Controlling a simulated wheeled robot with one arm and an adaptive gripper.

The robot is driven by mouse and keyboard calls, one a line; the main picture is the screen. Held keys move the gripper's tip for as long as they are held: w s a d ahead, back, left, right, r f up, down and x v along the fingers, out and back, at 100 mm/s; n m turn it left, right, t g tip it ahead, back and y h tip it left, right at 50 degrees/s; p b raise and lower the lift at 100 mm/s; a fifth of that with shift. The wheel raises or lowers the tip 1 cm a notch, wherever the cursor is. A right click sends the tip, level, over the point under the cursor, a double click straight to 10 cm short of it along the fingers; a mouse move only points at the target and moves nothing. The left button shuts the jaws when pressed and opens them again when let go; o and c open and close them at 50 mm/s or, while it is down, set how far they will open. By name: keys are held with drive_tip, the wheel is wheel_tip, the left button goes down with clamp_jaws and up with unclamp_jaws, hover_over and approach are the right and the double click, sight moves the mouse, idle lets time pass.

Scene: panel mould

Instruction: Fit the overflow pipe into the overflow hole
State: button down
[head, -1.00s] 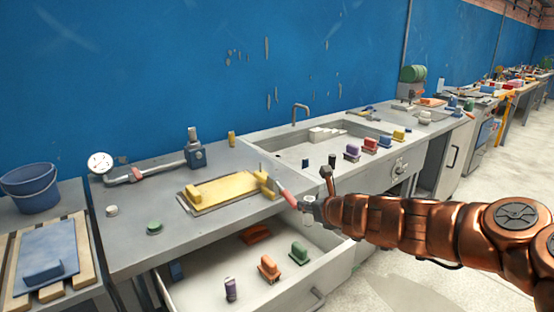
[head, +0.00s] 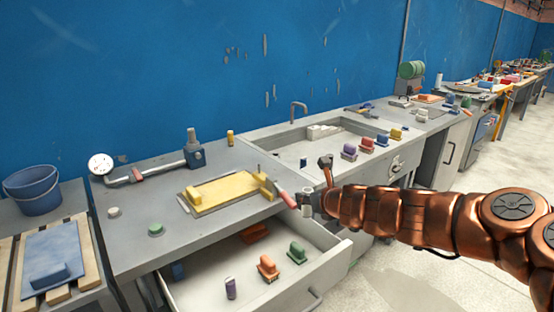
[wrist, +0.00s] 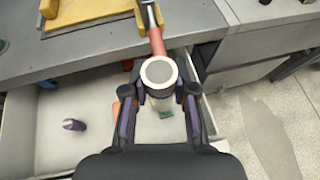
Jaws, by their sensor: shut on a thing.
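My gripper (wrist: 160,108) is shut on a pale grey cylinder, which I take to be the overflow pipe (wrist: 158,72). In the wrist view its round pale end faces the camera between the two dark, purple-sided fingers. In the head view my gripper (head: 306,204) hangs above the right end of the open drawer, in front of the bench edge; the pipe shows there as a small pale piece (head: 307,212). I cannot pick out the overflow hole in either view.
A red-handled clamp (head: 284,197) juts from the yellow panel mould (head: 226,190) close to my gripper. The open drawer (head: 205,276) below holds several coloured pieces. A sink (head: 285,158) with coloured handled blocks beside it lies behind the arm.

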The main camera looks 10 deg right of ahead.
drive_tip(key=shift+s+a+p, duration=0.1)
drive_tip(key=shift+a+p, duration=0.1)
drive_tip(key=shift+p, duration=0.15)
drive_tip(key=shift+s+f+m+h+p, duration=0.1)
drive_tip(key=shift+f+m+h+p, duration=0.2)
drive_tip(key=shift+m+h+p, duration=0.5)
drive_tip(key=shift+s+m+t+h+p, duration=0.15)
drive_tip(key=shift+m+t+h+p, duration=0.15)
drive_tip(key=shift+m+h+p, duration=0.65)
